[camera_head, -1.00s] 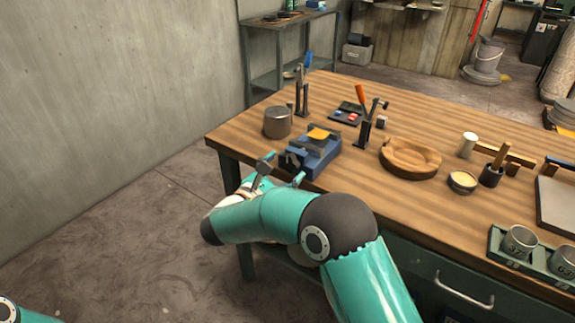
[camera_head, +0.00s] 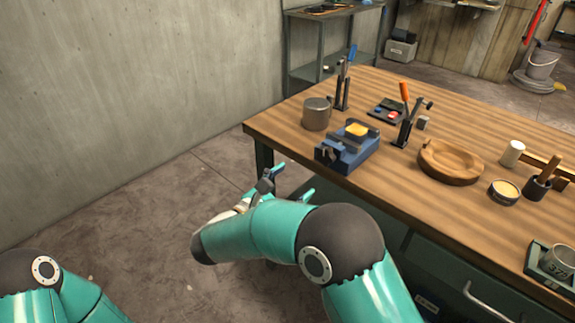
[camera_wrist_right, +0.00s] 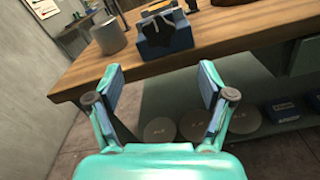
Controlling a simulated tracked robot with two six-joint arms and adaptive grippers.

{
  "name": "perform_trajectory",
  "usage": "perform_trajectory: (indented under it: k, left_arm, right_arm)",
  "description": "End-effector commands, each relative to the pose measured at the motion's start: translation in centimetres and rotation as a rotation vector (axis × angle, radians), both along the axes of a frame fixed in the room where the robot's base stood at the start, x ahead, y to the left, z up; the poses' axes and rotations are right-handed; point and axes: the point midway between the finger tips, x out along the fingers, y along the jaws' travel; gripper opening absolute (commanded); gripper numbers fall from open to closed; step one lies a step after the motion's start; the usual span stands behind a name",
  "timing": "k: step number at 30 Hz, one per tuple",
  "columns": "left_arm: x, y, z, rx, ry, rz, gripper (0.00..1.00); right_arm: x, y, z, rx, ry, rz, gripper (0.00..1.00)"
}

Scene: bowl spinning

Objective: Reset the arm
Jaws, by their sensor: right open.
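My right gripper (camera_head: 287,185) is open and empty, beside the near left edge of the wooden workbench (camera_head: 480,118) and apart from it. In the right wrist view its two fingers (camera_wrist_right: 160,95) are spread, with the bench edge beyond them. My right arm (camera_head: 270,228) is bent across the lower middle of the head view. Part of my left arm (camera_head: 60,290) shows at the lower left; its gripper is out of view. The blue vise (camera_head: 345,150) with a yellow top sits on the bench near the right gripper, and it also shows in the right wrist view (camera_wrist_right: 165,40).
On the bench are a metal cylinder (camera_head: 316,114), an upright tool stand (camera_head: 405,125), a wooden bowl (camera_head: 450,160), a small tin (camera_head: 503,192) and a mug (camera_head: 557,260). A metal shelf (camera_head: 335,45) stands behind. The floor left of the bench is clear.

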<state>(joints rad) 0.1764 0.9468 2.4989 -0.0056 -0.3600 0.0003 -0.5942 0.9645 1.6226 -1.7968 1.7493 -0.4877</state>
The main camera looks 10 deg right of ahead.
Motion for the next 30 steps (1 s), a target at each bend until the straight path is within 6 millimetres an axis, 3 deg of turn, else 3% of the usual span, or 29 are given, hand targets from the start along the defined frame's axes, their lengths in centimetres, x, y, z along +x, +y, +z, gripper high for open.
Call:
perform_trajectory:
  k: [5, 8, 11, 14, 17, 18, 22, 24, 27, 30]
  left_arm:
    - [0.0, 0.0, 0.0, 0.0, 0.0, 0.0, 0.8]
    - [0.0, 0.0, 0.3, 0.0, 0.0, 0.0, 0.8]
    - [0.0, 0.0, 0.7, 0.0, 0.0, 0.0, 0.8]
    - [0.0, 0.0, 1.3, 0.0, 0.0, 0.0, 0.8]
    - [0.0, 0.0, 1.9, 0.0, 0.0, 0.0, 0.8]
    - [0.0, 0.0, 2.2, 0.0, 0.0, 0.0, 0.8]
    - [0.0, 0.0, 3.3, 0.0, 0.0, 0.0, 0.8]
    - [0.0, 0.0, 4.0, 0.0, 0.0, 0.0, 0.8]
    - [0.0, 0.0, 4.8, 0.0, 0.0, 0.0, 0.8]
    - [0.0, 0.0, 5.7, 0.0, 0.0, 0.0, 0.8]
  right_arm:
    - [0.0, -0.2, -0.3, 0.006, 0.01, -0.002, 0.8]
    - [-0.1, -0.9, -1.9, 0.04, 0.057, -0.009, 0.8]
    - [-0.6, -2.5, -5.4, 0.121, 0.156, -0.029, 0.8]
    - [-2.4, -4.5, -10.7, 0.262, 0.297, -0.076, 0.8]
    - [-6.1, -6.2, -16.8, 0.46, 0.447, -0.165, 0.8]
    - [-8.1, -6.6, -19.2, 0.554, 0.502, -0.213, 0.8]
    - [-15.9, -6.5, -25.5, 0.9, 0.632, -0.432, 0.8]
    - [-20.5, -5.2, -27.8, 1.12, 0.653, -0.598, 0.8]
    - [-25.5, -2.5, -29.2, 1.425, 0.591, -0.874, 0.8]
    - [-28.1, -0.1, -29.3, 1.684, 0.414, -1.166, 0.8]
